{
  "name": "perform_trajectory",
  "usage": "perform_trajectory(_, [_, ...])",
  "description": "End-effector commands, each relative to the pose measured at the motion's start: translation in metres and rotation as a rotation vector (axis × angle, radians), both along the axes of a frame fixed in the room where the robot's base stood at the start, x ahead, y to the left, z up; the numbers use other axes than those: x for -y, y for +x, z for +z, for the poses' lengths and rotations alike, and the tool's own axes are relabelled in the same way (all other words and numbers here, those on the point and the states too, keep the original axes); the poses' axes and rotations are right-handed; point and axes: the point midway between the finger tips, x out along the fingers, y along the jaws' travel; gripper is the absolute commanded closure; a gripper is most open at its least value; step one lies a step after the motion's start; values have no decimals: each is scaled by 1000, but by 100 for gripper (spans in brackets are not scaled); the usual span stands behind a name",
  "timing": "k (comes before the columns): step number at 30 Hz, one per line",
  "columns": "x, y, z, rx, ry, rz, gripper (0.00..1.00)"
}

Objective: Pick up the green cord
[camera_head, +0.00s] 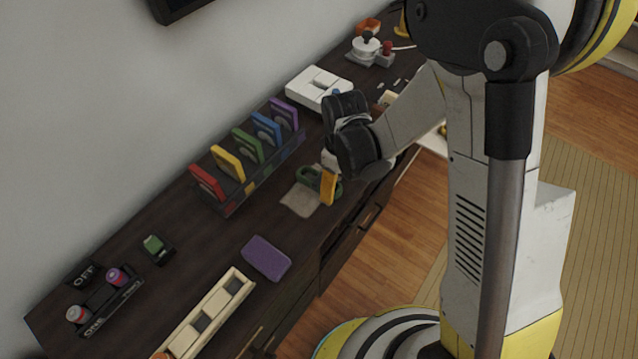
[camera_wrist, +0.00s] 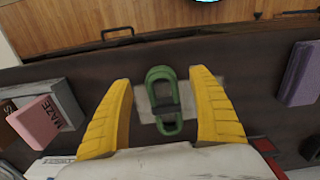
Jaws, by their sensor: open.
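The green cord (camera_wrist: 162,83) is a looped bundle with a dark band around its middle. It lies on a pale grey square (camera_wrist: 146,104) on the dark cabinet top. In the wrist view it sits between the two yellow fingers of my gripper (camera_wrist: 163,108), which are spread apart, with a gap on each side. In the head view, the cord (camera_head: 309,182) is partly hidden by my gripper (camera_head: 329,186), which is above and beside it. I cannot tell the exact height of the fingers over the cord.
A purple block (camera_head: 266,258) lies to the near side. A rack of coloured cases (camera_head: 238,181) stands along the wall side. In the wrist view, a pink block marked MAZE (camera_wrist: 47,122) lies left and a drawer handle (camera_wrist: 117,31) shows beyond the cabinet edge.

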Motion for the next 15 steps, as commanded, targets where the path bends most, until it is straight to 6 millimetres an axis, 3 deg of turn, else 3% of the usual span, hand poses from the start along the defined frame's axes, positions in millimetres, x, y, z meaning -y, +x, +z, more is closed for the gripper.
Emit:
perform_trajectory(1, [1, 0, -14, 0, 0, -1, 30])
perform_trajectory(4, [1, 1, -28, 0, 0, 0, 30])
perform_trajectory(12, [1, 0, -30, 1, -1, -1, 32])
perform_trajectory(15, [1, 0, -30, 1, -1, -1, 62])
